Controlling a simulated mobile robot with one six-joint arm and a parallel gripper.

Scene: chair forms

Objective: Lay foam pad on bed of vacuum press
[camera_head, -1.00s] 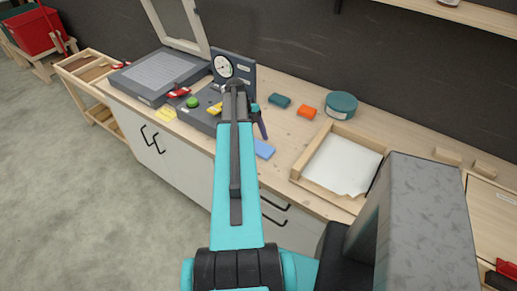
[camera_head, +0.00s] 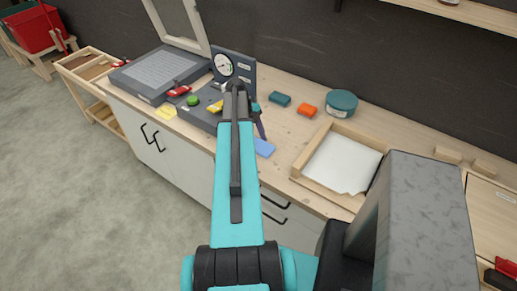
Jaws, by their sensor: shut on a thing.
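The vacuum press stands at the back left of the bench. Its flat grey bed (camera_head: 160,69) is bare, and its pale-framed lid (camera_head: 180,20) is raised. My gripper (camera_head: 257,108) is mostly hidden behind my arm, right of the press's gauge unit. It is shut on a narrow purple thing (camera_head: 262,130) that shows just below it. This may be the foam pad seen edge-on; its full shape is hidden. The purple thing is to the right of the bed, apart from it.
Small teal (camera_head: 280,99), orange (camera_head: 307,110) and blue (camera_head: 264,148) blocks lie on the bench. A round teal tin (camera_head: 341,103) stands behind a wooden tray (camera_head: 325,193) holding a white sheet. The gauge (camera_head: 223,65) rises between my gripper and the bed.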

